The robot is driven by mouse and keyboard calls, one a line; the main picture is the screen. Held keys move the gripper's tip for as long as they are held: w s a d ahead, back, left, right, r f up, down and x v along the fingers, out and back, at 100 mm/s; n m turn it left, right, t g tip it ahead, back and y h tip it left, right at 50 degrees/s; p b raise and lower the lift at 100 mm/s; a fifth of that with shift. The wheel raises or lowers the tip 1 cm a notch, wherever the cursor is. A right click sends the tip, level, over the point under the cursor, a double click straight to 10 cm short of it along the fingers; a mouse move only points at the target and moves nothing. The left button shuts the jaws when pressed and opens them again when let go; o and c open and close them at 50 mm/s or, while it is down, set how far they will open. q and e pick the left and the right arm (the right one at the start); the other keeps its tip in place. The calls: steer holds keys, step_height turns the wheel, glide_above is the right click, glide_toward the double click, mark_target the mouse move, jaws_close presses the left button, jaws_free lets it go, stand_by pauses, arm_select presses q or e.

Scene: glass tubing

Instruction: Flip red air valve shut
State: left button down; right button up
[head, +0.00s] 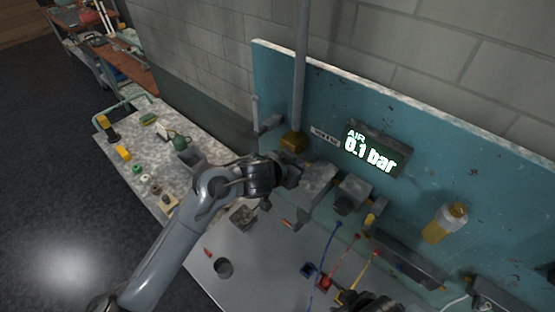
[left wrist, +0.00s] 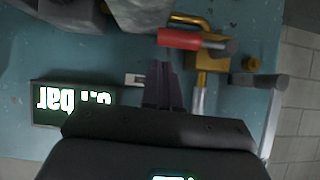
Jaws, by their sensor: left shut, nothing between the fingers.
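The red valve handle (left wrist: 180,39) shows in the left wrist view, lying crosswise to the grey pipe (left wrist: 198,98) beside the brass valve body (left wrist: 205,62). In the head view the brass body (head: 293,142) sits at the pipe's lower end on the blue panel; I cannot make out the red handle there. My left gripper (left wrist: 163,66) is shut and empty, its fingertips close to the handle's outer part. I cannot tell whether they touch it. It shows in the head view (head: 291,168) just below the brass body. The display (head: 372,151) reads AIR 0.1 bar.
The blue panel (head: 455,190) stands behind the bench. Grey blocks (head: 317,180) sit right of my left gripper. Coloured tools (head: 327,283) and a dark part, perhaps my right gripper (head: 370,301), are at the bottom. A yellow bottle (head: 445,222) hangs at right.

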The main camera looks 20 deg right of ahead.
arm_select(q)
steer(key=r+b+v, duration=0.1)
steer(key=v, duration=1)
steer(key=shift+w, duration=0.2)
steer(key=shift+d, duration=0.15)
